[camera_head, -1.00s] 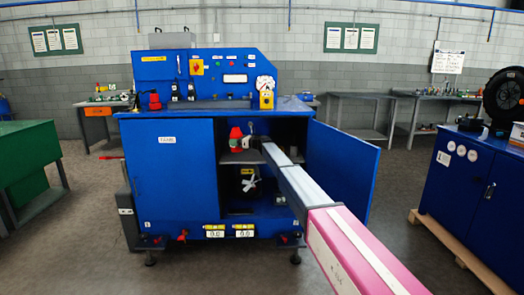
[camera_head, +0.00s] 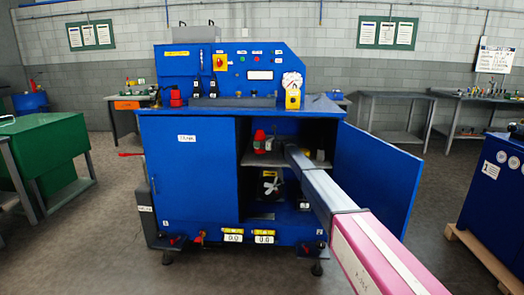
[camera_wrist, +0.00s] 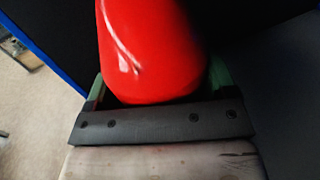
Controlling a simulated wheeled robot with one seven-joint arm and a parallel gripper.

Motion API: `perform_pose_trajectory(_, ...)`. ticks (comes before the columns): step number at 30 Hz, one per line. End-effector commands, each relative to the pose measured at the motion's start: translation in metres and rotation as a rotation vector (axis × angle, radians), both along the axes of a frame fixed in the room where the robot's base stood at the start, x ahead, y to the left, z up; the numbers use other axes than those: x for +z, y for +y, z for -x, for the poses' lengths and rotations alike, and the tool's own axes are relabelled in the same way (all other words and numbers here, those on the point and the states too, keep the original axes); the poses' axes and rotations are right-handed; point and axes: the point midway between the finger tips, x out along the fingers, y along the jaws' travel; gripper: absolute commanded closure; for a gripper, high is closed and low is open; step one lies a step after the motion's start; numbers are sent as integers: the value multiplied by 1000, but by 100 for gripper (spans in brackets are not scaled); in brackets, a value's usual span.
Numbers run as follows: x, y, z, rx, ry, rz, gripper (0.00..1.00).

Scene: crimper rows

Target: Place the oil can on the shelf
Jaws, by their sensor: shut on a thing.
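The red oil can (camera_wrist: 150,50) fills the upper middle of the wrist view, between the greenish fingers of my gripper (camera_wrist: 158,88). My gripper is shut on it. In the camera_head view the can (camera_head: 260,137) is a small red shape inside the open right half of the blue cabinet. It appears just above the grey shelf (camera_head: 251,159); whether it touches the shelf cannot be told. My gripper (camera_head: 270,146) is partly hidden by my own arm, which reaches in from the lower right.
The blue cabinet's open door (camera_head: 378,178) stands to the right of my arm. A lower compartment with a fan-like part (camera_head: 272,183) lies under the shelf. A yellow device (camera_head: 293,98) stands on the cabinet top. A green bench (camera_head: 45,150) is at left, a blue cabinet (camera_head: 495,190) at right.

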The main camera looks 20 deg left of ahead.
Motion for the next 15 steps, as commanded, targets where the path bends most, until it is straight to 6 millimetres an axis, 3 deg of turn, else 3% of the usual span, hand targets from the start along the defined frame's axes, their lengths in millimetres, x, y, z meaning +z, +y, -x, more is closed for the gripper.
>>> perform_pose_trajectory(12,-40,0,0,0,0,-1,53)
perform_pose_trajectory(15,-42,0,0,0,-1,-2,53)
